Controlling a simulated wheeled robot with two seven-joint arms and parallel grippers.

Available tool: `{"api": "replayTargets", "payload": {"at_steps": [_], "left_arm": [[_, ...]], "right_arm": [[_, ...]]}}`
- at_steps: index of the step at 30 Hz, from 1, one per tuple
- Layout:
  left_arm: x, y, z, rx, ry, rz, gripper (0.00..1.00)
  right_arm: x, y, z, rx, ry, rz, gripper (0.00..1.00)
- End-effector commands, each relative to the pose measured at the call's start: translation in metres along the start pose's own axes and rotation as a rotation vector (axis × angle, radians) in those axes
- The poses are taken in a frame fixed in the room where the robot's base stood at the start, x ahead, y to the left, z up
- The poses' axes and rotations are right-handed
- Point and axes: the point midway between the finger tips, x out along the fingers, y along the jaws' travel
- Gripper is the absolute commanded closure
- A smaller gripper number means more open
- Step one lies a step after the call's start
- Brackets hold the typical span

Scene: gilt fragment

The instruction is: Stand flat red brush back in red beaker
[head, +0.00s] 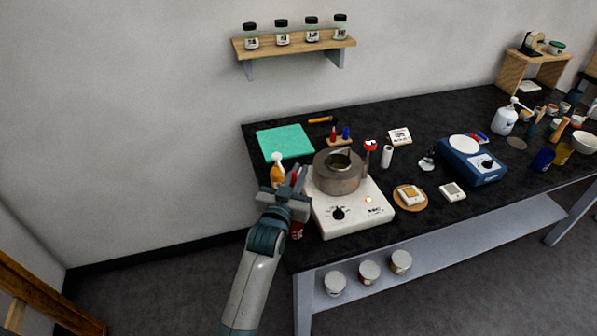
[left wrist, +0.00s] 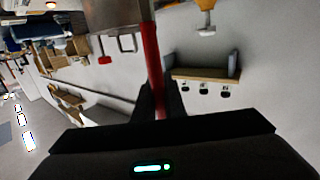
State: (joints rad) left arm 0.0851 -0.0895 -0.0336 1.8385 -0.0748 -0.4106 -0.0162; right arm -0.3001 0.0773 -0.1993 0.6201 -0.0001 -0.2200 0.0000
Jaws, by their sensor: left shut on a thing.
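My left gripper (head: 297,178) is raised at the left end of the black table, in front of the hot plate's left side. It is shut on the flat red brush, whose red handle (left wrist: 152,60) runs up between the fingers in the left wrist view. A wide greyish head shows at the top edge of that view. In the head view only a bit of red shows at the fingers. A red container (head: 297,231), likely the red beaker, shows just below the gripper at the table's left edge, mostly hidden by my wrist. My right gripper is not in view.
A white hot plate (head: 345,213) with a metal pot (head: 337,172) stands right beside the gripper. An orange bottle (head: 277,170) and a green mat (head: 285,142) are behind it. A blue device (head: 472,160) stands farther right. A wall shelf (head: 295,46) holds jars.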

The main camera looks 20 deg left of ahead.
Motion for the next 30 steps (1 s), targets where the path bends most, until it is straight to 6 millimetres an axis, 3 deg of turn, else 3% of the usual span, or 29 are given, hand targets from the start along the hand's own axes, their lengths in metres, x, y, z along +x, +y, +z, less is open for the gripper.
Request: {"api": "replayTargets", "payload": {"at_steps": [1, 18, 30], "left_arm": [[0.001, 0.0, 0.01, 0.0, 0.0, 0.0, 1.0], [0.004, 0.0, 0.065, 0.0, 0.0, 0.0, 1.0], [0.004, 0.0, 0.079, 0.0, 0.0, 0.0, 1.0]], "right_arm": [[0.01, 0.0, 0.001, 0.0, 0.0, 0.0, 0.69], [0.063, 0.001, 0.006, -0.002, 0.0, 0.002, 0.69], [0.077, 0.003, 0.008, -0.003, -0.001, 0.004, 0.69]]}}
